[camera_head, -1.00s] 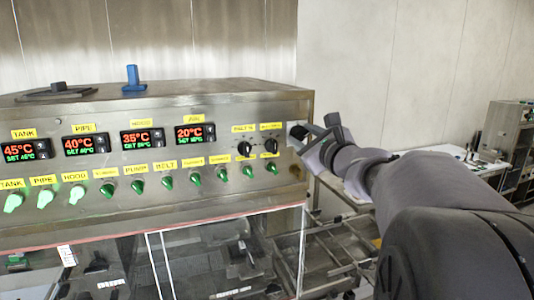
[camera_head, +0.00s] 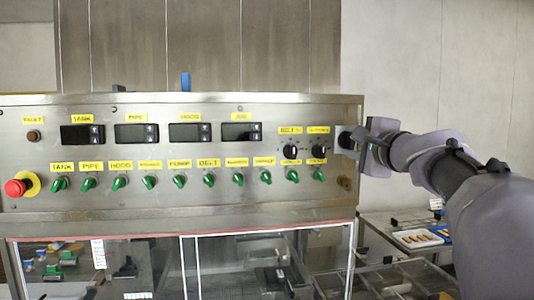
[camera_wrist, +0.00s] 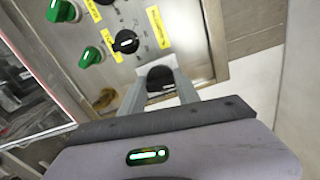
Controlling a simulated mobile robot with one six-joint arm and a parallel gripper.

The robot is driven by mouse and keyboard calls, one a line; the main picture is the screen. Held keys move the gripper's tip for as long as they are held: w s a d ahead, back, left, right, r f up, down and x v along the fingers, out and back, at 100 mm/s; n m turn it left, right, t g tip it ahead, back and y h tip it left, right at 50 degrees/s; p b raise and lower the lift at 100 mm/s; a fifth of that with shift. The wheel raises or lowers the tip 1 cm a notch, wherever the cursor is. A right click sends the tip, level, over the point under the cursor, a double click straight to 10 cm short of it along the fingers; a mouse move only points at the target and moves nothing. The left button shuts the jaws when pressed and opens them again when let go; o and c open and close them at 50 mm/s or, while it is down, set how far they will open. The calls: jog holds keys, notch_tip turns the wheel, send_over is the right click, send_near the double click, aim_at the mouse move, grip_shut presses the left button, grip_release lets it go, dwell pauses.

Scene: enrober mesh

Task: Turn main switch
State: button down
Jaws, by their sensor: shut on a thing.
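The main switch (camera_head: 346,141) is a dark knob on a light plate at the right end of the steel control panel (camera_head: 210,108). In the wrist view the dark knob (camera_wrist: 160,75) sits between the two grey fingers. My gripper (camera_head: 357,142) reaches in from the right and is shut on this knob; it also shows in the wrist view (camera_wrist: 160,88). The fingers partly hide the knob in the head view. The temperature displays (camera_head: 131,132) on the panel are dark.
Several green knobs (camera_head: 209,180) run along the panel, with two black dials (camera_head: 290,151) left of my gripper. A red emergency button (camera_head: 15,188) is at the far left. A glass-fronted enclosure (camera_head: 300,240) lies below. A white tray (camera_head: 417,239) stands at lower right.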

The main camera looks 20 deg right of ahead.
jog(key=shift+f+n+b, duration=0.15)
jog(key=shift+n+b, duration=0.4)
jog(key=shift+n, duration=0.05)
jog(key=c, duration=0.9)
grip_release()
